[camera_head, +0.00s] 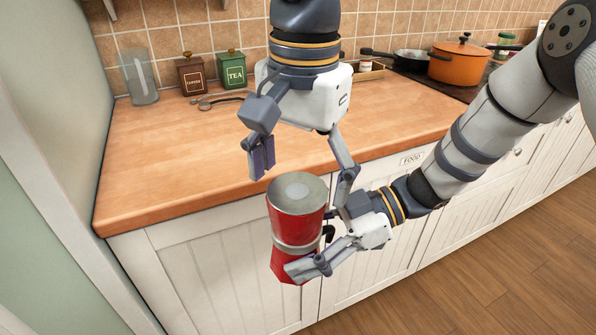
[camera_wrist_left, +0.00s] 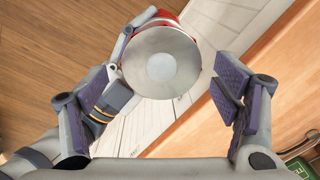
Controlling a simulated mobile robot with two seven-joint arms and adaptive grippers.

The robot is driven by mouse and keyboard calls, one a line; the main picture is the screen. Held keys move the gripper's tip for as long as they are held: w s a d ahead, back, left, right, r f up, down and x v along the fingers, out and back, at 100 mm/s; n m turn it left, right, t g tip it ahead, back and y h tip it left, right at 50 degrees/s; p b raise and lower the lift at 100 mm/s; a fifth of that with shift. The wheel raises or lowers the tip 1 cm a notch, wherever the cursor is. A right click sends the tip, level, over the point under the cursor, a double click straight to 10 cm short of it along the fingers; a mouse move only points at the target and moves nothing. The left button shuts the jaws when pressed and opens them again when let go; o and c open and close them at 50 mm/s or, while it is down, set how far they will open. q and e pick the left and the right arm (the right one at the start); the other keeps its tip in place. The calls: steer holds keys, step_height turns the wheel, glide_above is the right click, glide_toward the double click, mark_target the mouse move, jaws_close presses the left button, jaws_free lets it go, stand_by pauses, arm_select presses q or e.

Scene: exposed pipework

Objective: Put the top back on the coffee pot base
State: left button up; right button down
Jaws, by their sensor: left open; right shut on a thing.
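A red coffee pot (camera_head: 290,220) with a silver band around it is held in front of the counter. A round silver metal face with a paler disc in its middle points upward; it fills the middle of the left wrist view (camera_wrist_left: 162,62). A dark handle part shows at its right side. I cannot tell whether top and base are both in this piece. My right gripper (camera_head: 318,246) is shut on the pot's side from the right. My left gripper (camera_head: 302,172) is open and empty just above the pot, one finger to each side.
The wooden counter (camera_head: 170,160) lies behind, mostly clear in front. At its back stand a glass jar (camera_head: 139,78), a brown coffee tin (camera_head: 191,75), a green tea tin (camera_head: 230,70) and spoons (camera_head: 215,100). An orange pot (camera_head: 458,62) and a pan (camera_head: 408,59) stand right.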

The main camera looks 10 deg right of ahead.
arm_select(q)
steer(key=shift+a+n, duration=0.1)
steer(key=shift+n, duration=0.9)
steer(key=f, duration=0.8)
steer(key=shift+w, duration=0.3)
